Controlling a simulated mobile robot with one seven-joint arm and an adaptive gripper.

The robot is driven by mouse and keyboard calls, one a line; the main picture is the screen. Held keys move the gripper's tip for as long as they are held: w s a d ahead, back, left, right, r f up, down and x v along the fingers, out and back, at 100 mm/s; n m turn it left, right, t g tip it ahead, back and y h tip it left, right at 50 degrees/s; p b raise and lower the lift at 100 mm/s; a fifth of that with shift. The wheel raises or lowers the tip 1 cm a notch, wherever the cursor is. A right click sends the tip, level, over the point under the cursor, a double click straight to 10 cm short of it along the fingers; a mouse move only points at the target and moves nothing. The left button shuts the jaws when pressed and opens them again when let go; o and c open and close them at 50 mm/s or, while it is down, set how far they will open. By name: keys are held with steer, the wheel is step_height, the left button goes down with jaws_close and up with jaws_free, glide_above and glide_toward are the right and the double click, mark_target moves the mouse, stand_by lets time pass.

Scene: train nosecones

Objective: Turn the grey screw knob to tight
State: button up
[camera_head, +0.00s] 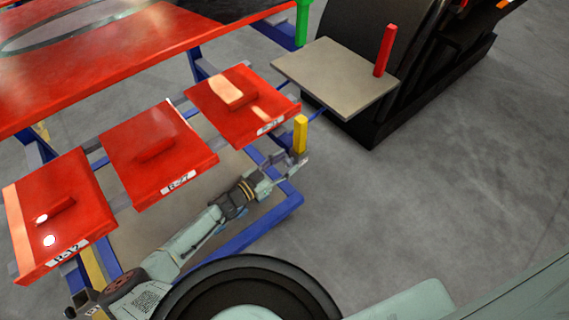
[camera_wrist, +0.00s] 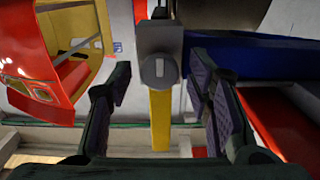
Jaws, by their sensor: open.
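The grey screw knob (camera_wrist: 159,70) shows near the middle of the wrist view, a round face with a short upright slot mark on a grey block. A yellow bar (camera_wrist: 160,120) runs down below it, and a yellow upright (camera_head: 300,134) shows in the head view. My gripper (camera_wrist: 161,92) is open, one finger to the left of the knob and one to the right, with clear gaps on both sides. In the head view my gripper (camera_head: 285,162) is beside the lower end of the yellow upright. I cannot make out the knob there.
A blue beam (camera_wrist: 250,55) runs right from the knob block. Red panels (camera_head: 158,148) lie on a blue frame (camera_head: 250,228) left of my arm. A grey board (camera_head: 335,76) with a red post (camera_head: 385,50) is at the back. The floor at right is clear.

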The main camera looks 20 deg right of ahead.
steer(key=shift+a, duration=0.1)
steer(key=v, duration=1.1)
steer(key=shift+s+a, duration=0.15)
steer(key=shift+a, duration=0.25)
